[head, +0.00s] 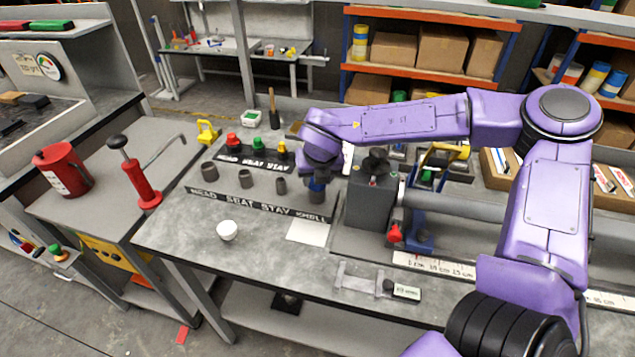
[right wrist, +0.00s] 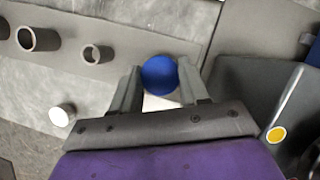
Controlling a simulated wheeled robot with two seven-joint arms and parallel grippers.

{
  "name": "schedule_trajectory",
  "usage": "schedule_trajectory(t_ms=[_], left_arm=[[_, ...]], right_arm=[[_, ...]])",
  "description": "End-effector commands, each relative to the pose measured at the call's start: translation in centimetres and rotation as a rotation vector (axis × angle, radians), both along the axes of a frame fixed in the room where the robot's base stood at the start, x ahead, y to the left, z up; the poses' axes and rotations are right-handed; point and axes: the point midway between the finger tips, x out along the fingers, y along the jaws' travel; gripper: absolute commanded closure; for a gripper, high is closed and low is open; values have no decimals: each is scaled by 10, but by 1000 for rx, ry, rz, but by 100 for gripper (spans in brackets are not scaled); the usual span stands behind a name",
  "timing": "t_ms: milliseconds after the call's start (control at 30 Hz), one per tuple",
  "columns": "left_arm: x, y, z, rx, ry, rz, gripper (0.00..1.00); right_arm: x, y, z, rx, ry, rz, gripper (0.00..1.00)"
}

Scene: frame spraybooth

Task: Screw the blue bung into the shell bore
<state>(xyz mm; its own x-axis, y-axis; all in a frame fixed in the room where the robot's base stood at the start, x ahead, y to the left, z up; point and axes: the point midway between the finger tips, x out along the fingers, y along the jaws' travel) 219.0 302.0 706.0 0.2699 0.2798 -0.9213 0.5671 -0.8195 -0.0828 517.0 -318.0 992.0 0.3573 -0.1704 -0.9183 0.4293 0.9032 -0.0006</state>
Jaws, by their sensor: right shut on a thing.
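The blue bung (right wrist: 159,75) sits between the two fingers of my right gripper (right wrist: 158,88), and its round blue top faces the wrist camera. In the head view my right gripper (head: 319,172) points down over the right end of the row, above the SHELL label. The blue bung (head: 317,184) shows just below it, over a grey upright piece at the shell place (head: 317,199). The shell bore itself is hidden under the bung, so I cannot tell how deep the bung sits. My left gripper is not in view.
Open grey collars (head: 209,171), (head: 246,178) and (head: 281,185) stand left of the gripper. Red (head: 233,142), green (head: 258,146) and yellow (head: 282,149) bungs stand behind. A dark grey block (head: 370,205) is close on the right. A white cup (head: 227,230) stands in front.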

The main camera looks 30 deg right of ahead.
Motion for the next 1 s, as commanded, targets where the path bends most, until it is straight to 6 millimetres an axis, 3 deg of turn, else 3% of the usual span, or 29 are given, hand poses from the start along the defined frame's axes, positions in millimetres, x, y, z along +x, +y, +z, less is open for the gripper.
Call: schedule_trajectory(t_ms=[367,700,1000], left_arm=[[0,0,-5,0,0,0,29],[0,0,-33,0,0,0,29],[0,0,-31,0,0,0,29]], right_arm=[[0,0,0,-1,0,-57,88],[1,1,-2,-1,-2,-424,88],[1,1,0,0,0,-447,88]])
